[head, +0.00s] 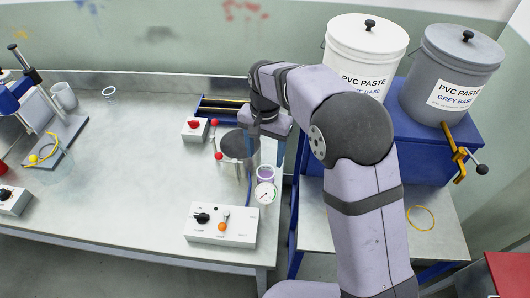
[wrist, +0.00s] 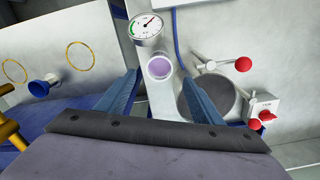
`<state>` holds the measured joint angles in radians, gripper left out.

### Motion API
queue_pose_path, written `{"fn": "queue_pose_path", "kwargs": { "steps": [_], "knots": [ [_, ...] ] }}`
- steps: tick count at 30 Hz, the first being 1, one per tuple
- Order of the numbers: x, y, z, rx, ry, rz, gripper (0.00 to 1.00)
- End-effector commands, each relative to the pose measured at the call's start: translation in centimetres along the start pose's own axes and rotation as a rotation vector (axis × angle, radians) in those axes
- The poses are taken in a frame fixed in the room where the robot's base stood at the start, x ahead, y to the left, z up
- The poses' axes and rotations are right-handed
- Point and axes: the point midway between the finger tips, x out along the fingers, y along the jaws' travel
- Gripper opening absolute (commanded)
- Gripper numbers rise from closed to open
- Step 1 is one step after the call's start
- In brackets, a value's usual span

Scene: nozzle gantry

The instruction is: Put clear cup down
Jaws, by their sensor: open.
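A small clear cup (head: 265,173) with purple contents stands at the right end of the bench, between the steel pot and the round gauge. In the wrist view the cup (wrist: 159,67) is seen from above, between my two blue fingers. My gripper (head: 266,152) is over the cup, pointing down; in the wrist view its fingers (wrist: 160,84) are spread wide, with a visible gap to the cup on both sides. The cup looks upright. Its base is hidden, so I cannot tell exactly what it rests on.
A steel pot (head: 236,147) with red-knobbed handles stands left of my gripper. A pressure gauge (head: 264,193) is close in front of the cup. A control box (head: 221,225) sits near the bench edge. Other clear vessels (head: 64,95) stand at left. The middle bench (head: 130,160) is free.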

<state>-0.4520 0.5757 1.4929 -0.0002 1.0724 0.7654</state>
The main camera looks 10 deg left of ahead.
Motion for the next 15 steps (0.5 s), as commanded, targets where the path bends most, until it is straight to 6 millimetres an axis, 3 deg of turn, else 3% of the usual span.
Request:
{"fn": "queue_pose_path", "kwargs": {
  "steps": [6, 15],
  "knots": [
    [-1.17, 0.02, 0.02, 0.000, 0.000, 0.000, 0.61],
    [-1.35, 0.72, 0.00, -0.004, 0.000, 0.000, 0.61]
  ]
}}
